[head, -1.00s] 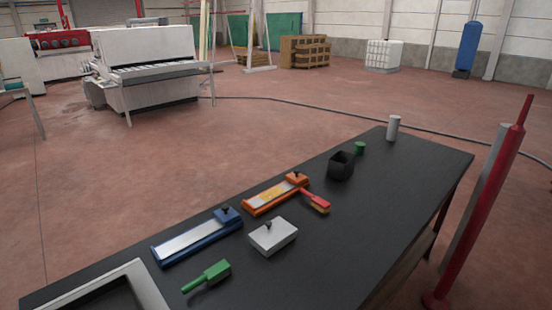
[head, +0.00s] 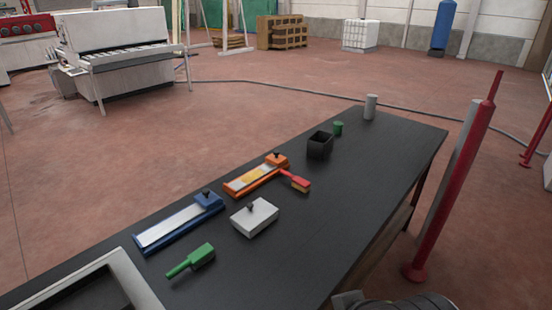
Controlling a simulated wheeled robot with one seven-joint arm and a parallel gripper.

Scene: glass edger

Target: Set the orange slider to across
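The orange slider (head: 277,161) is a block with a black knob at the far right end of an orange-framed track with a pale and yellow plate (head: 250,179), on the dark table in the head view. A red-handled brush (head: 296,182) lies at the right side of the orange track, close to or touching it. A similar blue track (head: 178,226) with a blue block and black knob (head: 207,198) lies nearer and to the left. My gripper is not in view; a grey part at the bottom edge seems to be my arm.
On the table (head: 330,225) are a white block with a knob (head: 254,217), a green brush (head: 193,261), a black open box (head: 320,145), a green cup (head: 338,129), a white cylinder (head: 370,107) and a framed tray (head: 125,275). A red post (head: 450,180) stands right of the table.

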